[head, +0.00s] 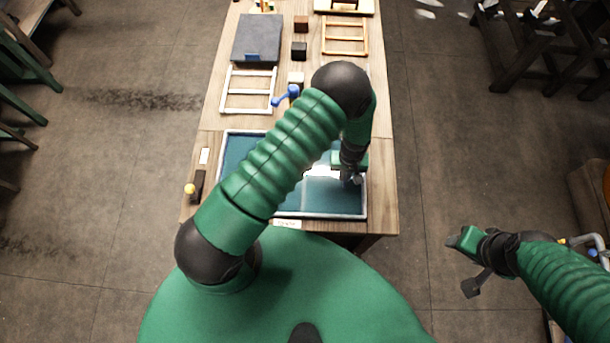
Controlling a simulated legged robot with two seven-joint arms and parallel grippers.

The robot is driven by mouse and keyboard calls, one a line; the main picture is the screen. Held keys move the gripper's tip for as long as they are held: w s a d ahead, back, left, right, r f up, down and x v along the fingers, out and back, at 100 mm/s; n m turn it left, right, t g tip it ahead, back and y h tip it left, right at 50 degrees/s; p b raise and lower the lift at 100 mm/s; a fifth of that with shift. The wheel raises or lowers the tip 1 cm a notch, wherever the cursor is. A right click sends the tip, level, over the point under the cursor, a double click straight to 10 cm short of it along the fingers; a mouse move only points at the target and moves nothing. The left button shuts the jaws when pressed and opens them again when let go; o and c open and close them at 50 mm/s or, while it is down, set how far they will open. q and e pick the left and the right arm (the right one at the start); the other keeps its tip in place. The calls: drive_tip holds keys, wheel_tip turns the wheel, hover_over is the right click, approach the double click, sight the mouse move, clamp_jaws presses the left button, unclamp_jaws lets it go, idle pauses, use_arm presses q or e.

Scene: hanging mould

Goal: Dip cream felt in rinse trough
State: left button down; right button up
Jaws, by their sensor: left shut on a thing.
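The rinse trough (238,152) is a wide, shallow, blue-green basin with a pale rim at the near end of the wooden table. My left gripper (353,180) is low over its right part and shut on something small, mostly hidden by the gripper. A bright whitish patch (322,172) shows beside the gripper inside the trough. I cannot tell whether it is the cream felt or a reflection, or whether it touches the gripper. My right gripper (462,266) is off the table at the right, with its fingers apart and nothing between them.
A white ladder-like frame (248,111), a blue-handled item (287,96), a cream block (296,78), dark blocks (299,51) and a grey slab (258,38) lie beyond the trough. A wooden frame (345,53) is farther right. A yellow-knobbed item (197,186) sits left.

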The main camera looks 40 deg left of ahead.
use_arm(q)
drive_tip(key=shift+r+p, duration=2.8)
drive_tip(key=shift+r, duration=1.35)
wheel_tip(320, 180, up, 4)
drive_tip(key=p, duration=0.3)
drive_tip(key=shift+s, duration=0.1)
